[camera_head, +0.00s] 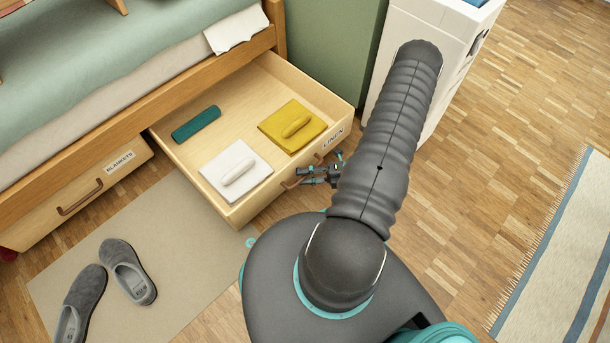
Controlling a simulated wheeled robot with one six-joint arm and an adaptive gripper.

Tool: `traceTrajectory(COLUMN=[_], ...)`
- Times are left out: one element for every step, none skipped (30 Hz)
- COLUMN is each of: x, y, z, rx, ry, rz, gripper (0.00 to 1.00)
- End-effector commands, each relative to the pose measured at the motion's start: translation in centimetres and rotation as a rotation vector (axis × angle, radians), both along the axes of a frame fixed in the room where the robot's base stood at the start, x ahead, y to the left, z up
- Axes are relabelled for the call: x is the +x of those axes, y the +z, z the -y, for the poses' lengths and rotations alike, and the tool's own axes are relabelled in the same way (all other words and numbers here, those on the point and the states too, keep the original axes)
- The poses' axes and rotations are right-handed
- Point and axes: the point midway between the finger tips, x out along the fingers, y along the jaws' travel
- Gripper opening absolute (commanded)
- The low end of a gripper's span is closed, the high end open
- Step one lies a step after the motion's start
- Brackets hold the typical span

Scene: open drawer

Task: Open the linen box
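The linen box is a light wooden drawer (183,157) under the bed, labelled LINEN on its front. It stands pulled well out from the bed frame. Inside lie a rolled teal cloth (196,124), a yellow folded cloth (272,131) and a white folded cloth (218,178), the last two each with a small roll on top. Its brown handle (291,184) is on the front face. My gripper (308,177) is at the handle, partly hidden by my arm. Whether its fingers are closed around the handle is too small to tell.
A second drawer labelled BLANKETS (110,179) is shut to the left. Grey slippers (128,271) lie on a beige mat (190,240). A white cabinet (440,28) stands behind my arm. A striped rug (560,255) lies right; wooden floor between is clear.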

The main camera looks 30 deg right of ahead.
Motion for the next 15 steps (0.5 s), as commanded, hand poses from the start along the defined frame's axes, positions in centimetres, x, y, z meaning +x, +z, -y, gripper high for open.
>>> traceTrajectory(x=[-0.1,-0.1,-0.3,-0.4,-0.6,-0.9,-1.2,-1.5,-1.9,-2.3,-2.6,-3.1,-3.4,-3.7,-4.2], y=[0.0,0.1,0.1,0.1,0.2,0.3,0.3,0.4,0.5,0.6,0.7,0.8,0.9,0.9,1.0], z=[0.1,0.3,0.6,0.8,1.1,1.6,2.0,2.5,3.2,3.7,4.2,4.9,5.4,5.9,6.5], rx=[-0.001,-0.001,-0.001,-0.001,0.000,-0.001,-0.002,-0.002,-0.002,-0.002,-0.002,-0.003,-0.003,-0.003,-0.004], ry=[-0.001,-0.001,-0.002,-0.004,-0.004,-0.004,-0.005,-0.005,-0.006,-0.005,-0.006,-0.004,-0.004,-0.004,-0.004], rz=[0.001,0.001,0.001,0.001,0.001,0.000,0.001,0.002,0.002,0.002,0.002,0.003,0.001,0.001,0.001], gripper=[0.39,0.39,0.39,0.39,0.39,0.39,0.39,0.39,0.39,0.39,0.39,0.39,0.39,0.39,0.39])
